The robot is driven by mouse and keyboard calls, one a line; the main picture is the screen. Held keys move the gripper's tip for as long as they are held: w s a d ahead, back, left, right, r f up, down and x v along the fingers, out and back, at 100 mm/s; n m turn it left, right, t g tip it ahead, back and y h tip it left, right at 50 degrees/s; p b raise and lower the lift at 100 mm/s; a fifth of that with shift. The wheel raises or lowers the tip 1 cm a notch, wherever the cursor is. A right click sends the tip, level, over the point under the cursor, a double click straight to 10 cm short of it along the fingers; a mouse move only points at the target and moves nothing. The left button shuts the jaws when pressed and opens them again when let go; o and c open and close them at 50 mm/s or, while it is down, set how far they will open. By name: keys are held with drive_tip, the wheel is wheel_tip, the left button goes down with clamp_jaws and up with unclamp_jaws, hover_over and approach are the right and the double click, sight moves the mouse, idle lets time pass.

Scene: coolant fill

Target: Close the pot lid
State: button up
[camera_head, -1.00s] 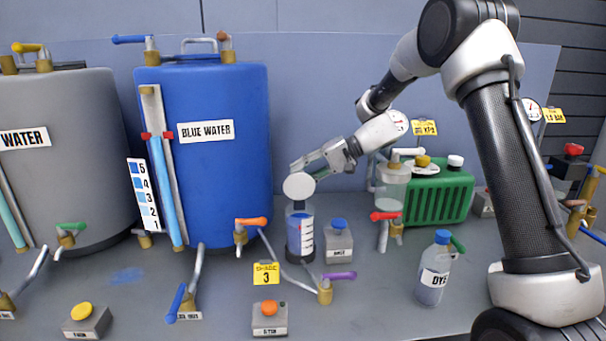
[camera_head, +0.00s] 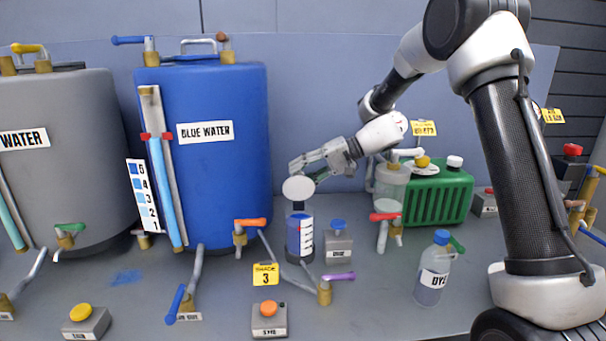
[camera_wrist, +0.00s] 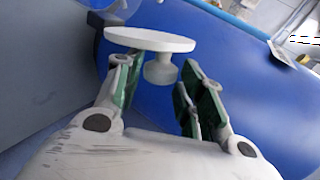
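A pale round disc with a knob, which looks like the lid (camera_head: 298,188), is tilted with its broad face toward the head camera. It appears just above a clear pot (camera_head: 300,236) of blue liquid with a marked scale. I cannot tell whether it touches the pot. My gripper (camera_head: 306,171) is at the disc's upper right. In the wrist view, the lid's disc (camera_wrist: 150,39) and knob (camera_wrist: 161,69) show at the fingertips. The fingers are apart, with the knob between them and visible gaps beside it, so the gripper is open.
The blue water tank (camera_head: 215,150) stands close behind and left. A grey button box (camera_head: 338,245) is right of the pot. The green unit (camera_head: 440,196) and dye bottle (camera_head: 432,270) are farther right. Valves and pipes (camera_head: 296,277) run in front.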

drive_tip(key=v, duration=0.7)
drive_tip(key=shift+d, duration=0.2)
drive_tip(key=shift+o, duration=1.2)
drive_tip(key=shift+r, duration=0.1)
drive_tip(key=shift+o, duration=0.2)
drive_tip(key=shift+s+a, duration=0.2)
drive_tip(key=shift+a, duration=0.05)
drive_tip(key=s+a+g+h, duration=0.1)
drive_tip(key=a+g+h, duration=0.1)
drive_tip(key=h, duration=0.1)
drive_tip(key=s+a+f+g+h, duration=0.1)
drive_tip(key=h, duration=0.1)
drive_tip(key=shift+s+a+n, duration=0.35)
drive_tip(key=shift+a+n, duration=0.05)
drive_tip(key=shift+a+r+h, duration=0.2)
drive_tip(key=shift+a+h, duration=0.1)
drive_tip(key=shift+h, duration=0.8)
drive_tip(key=w+a+r+h, duration=0.1)
drive_tip(key=r+h, duration=0.1)
drive_tip(key=w+a+r+m+t+h, duration=0.1)
drive_tip(key=w+a+r+t+h, duration=0.1)
drive_tip(key=r+h, duration=0.1)
drive_tip(key=shift+a+r+m+h, duration=0.1)
drive_tip(key=shift+r+m+h, duration=0.2)
wheel_tip(320, 180, down, 7)
drive_tip(key=shift+f, duration=0.25)
